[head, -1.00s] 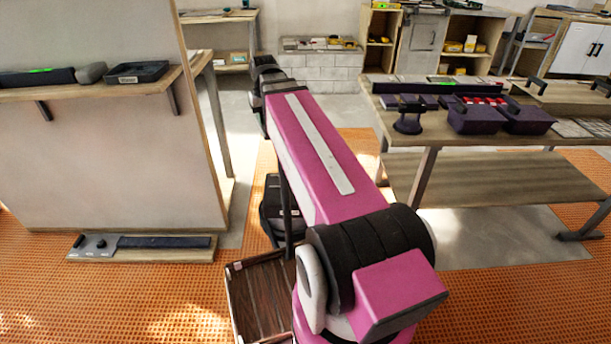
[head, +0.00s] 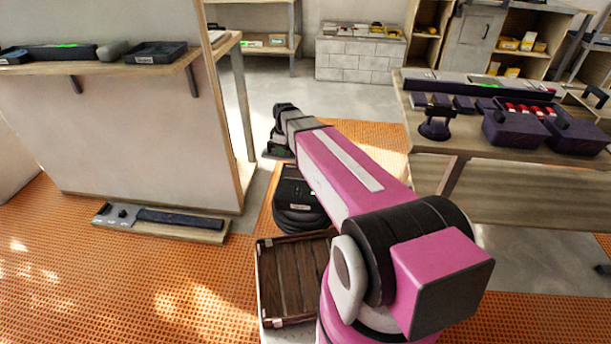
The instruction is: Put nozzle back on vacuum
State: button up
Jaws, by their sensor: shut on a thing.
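My gripper (head: 276,150) is at the far end of my pink arm, low over the orange mat edge and beyond a dark canister. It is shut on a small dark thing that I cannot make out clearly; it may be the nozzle. The dark canister (head: 298,190), with a rounded base, a pale label and a small green light, looks like the vacuum. It stands on the floor between the partition and my arm, partly hidden by my arm. My gripper appears apart from it in the picture, but the exact distance is unclear.
A brown slatted crate (head: 293,283) is in front of the canister. A low board with a dark strip (head: 165,220) lies by the partition (head: 140,140) at left.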

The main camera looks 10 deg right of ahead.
jog(key=shift+w+a+f+n, duration=0.1)
jog(key=shift+a+f+n, duration=0.1)
jog(key=shift+f, duration=0.35)
jog(key=shift+a+f+n, duration=0.15)
jog(key=shift+f+n, duration=0.05)
jog(key=shift+f, duration=0.35)
jog(key=d+f, duration=0.2)
jog(key=d, duration=0.1)
jog(key=w+d+f, duration=0.1)
jog(key=d+f, duration=0.1)
jog(key=d, duration=0.2)
jog(key=w+d+f, duration=0.1)
jog(key=d+f, duration=0.2)
jog(key=d, duration=0.1)
jog(key=shift+w+d+f, duration=0.1)
jog(key=shift+f, duration=1.95)
jog(key=shift+f, duration=0.15)
jog(key=o, duration=0.8)
jog(key=shift+o, duration=0.2)
